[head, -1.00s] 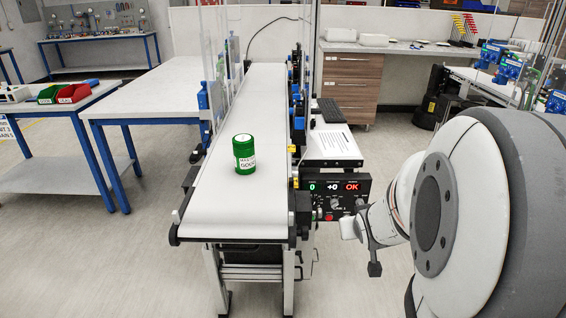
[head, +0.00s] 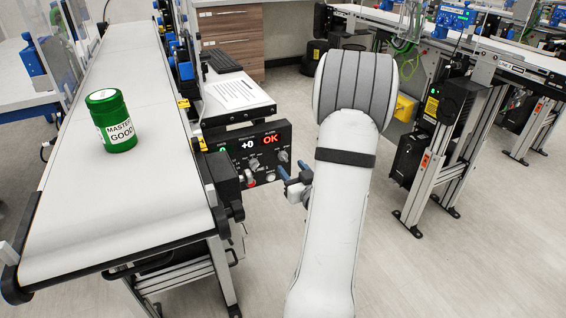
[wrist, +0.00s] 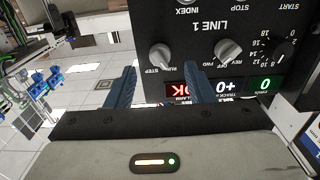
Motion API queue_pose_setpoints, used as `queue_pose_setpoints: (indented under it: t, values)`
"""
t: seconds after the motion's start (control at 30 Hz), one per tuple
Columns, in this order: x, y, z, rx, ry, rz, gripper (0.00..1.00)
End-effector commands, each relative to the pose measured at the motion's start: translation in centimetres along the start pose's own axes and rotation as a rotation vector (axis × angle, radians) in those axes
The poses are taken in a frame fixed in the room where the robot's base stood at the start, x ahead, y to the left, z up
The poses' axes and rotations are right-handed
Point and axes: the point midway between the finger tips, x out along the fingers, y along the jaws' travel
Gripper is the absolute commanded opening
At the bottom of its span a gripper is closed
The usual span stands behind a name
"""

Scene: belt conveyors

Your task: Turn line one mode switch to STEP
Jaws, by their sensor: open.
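The LINE 1 control panel (head: 248,150) is a black box at the side of the near conveyor, with lit displays and knobs. It shows upside down in the wrist view (wrist: 245,25). The RUN/STEP mode switch (wrist: 162,56) is a grey knob at the panel's right in the head view (head: 283,156). Which label it points to, I cannot tell. My gripper (head: 290,186) is just in front of the panel's right end. Its blue fingers (wrist: 160,68) are open and empty, with the mode switch showing between their tips, apparently apart from them.
A REV/FWD knob (wrist: 228,50) and a speed dial (wrist: 287,52) sit beside the switch. A green can (head: 111,120) marked MASTER GOOD stands on the white belt (head: 90,220). A second conveyor (head: 460,110) stands at right. Floor between them is clear.

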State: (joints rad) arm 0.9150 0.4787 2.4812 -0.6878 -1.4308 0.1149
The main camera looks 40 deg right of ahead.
Motion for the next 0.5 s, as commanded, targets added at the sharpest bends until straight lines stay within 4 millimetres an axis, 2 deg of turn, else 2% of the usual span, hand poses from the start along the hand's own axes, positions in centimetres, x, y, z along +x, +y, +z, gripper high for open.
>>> queue_pose_setpoints:
  t: [0.03,0.2,0.33,0.5]
  values:
    - [1.0,-0.1,0.0,-0.001,0.001,-0.003,0.48]
    - [3.4,-0.1,0.0,0.0,0.0,-0.002,0.48]
    - [4.4,-0.1,0.0,0.0,-0.001,-0.001,0.48]
    - [4.8,-0.1,0.0,0.0,-0.001,0.001,0.48]
